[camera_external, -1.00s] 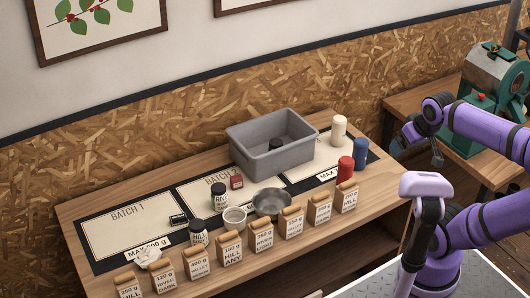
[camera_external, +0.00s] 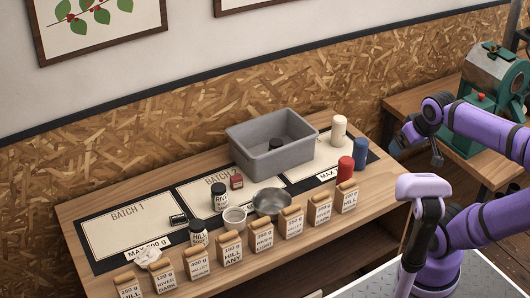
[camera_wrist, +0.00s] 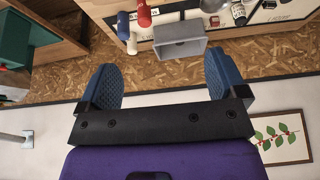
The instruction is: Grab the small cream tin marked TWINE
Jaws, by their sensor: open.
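I cannot read TWINE on anything in view. A cream cylinder (camera_external: 338,131) stands upright at the bench's right end, behind a blue one (camera_external: 360,151) and a red one (camera_external: 345,170); its marking cannot be made out. It also shows in the wrist view (camera_wrist: 132,44), beside the grey bin. A small red tin (camera_external: 236,182) sits in the middle of the bench. My gripper (camera_external: 417,150) is off the bench's right end, apart from all of these. In the wrist view its two blue fingers (camera_wrist: 164,82) are wide apart with nothing between them.
A grey bin (camera_external: 262,154) at the back holds a dark-lidded jar. Several labelled bags (camera_external: 232,250) line the front edge. Jars, a white cup (camera_external: 234,217) and a metal bowl (camera_external: 272,203) stand mid-bench. A green machine (camera_external: 490,95) stands at right. The BATCH 1 panel is mostly clear.

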